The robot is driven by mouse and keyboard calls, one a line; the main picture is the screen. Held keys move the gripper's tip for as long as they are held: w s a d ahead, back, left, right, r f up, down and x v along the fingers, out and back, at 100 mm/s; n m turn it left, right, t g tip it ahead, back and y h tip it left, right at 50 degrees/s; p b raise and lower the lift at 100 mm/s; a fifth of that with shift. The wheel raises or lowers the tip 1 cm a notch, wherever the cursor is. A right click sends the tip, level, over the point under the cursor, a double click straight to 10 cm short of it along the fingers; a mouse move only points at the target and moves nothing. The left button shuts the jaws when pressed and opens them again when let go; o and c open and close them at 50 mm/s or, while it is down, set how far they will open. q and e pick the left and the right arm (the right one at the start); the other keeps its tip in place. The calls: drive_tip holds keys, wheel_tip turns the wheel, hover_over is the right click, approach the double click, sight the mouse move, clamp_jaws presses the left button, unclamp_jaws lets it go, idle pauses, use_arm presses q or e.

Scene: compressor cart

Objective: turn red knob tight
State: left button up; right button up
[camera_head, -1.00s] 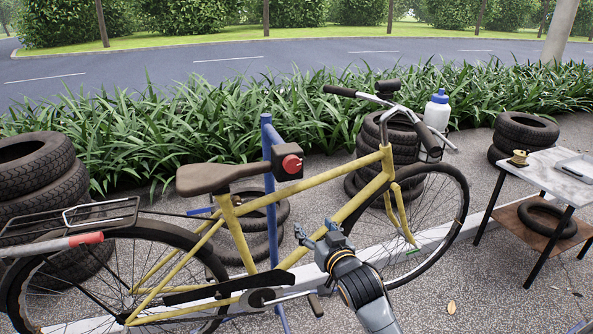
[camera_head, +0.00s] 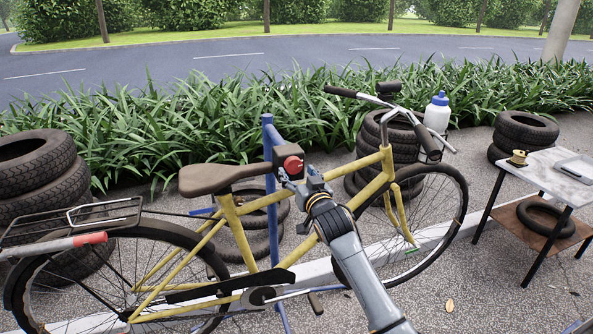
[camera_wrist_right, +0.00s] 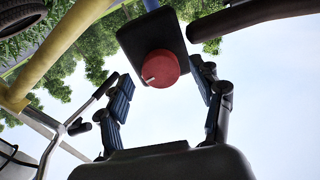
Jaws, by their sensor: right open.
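The red knob (camera_head: 293,165) sits on a dark block (camera_head: 283,157) at the top of a blue stand (camera_head: 268,143), behind the bicycle frame. In the right wrist view the round red knob (camera_wrist_right: 161,68) has a small white mark at its lower left. My right gripper (camera_head: 299,181) is close in front of the knob, slightly low and to the right. Its fingers are open, one on each side of the knob in the right wrist view, with visible gaps. Contact does not show. My left gripper is not in view.
A yellow bicycle (camera_head: 330,196) stands across the front, its brown saddle (camera_head: 217,178) just left of the knob and its top tube near my right arm. Stacked tires (camera_head: 38,178) stand left. A small table (camera_head: 556,171) stands right.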

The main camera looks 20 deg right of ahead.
drive_tip(key=shift+w, duration=0.65)
drive_tip(key=c, duration=1.1)
drive_tip(key=shift+c, duration=0.2)
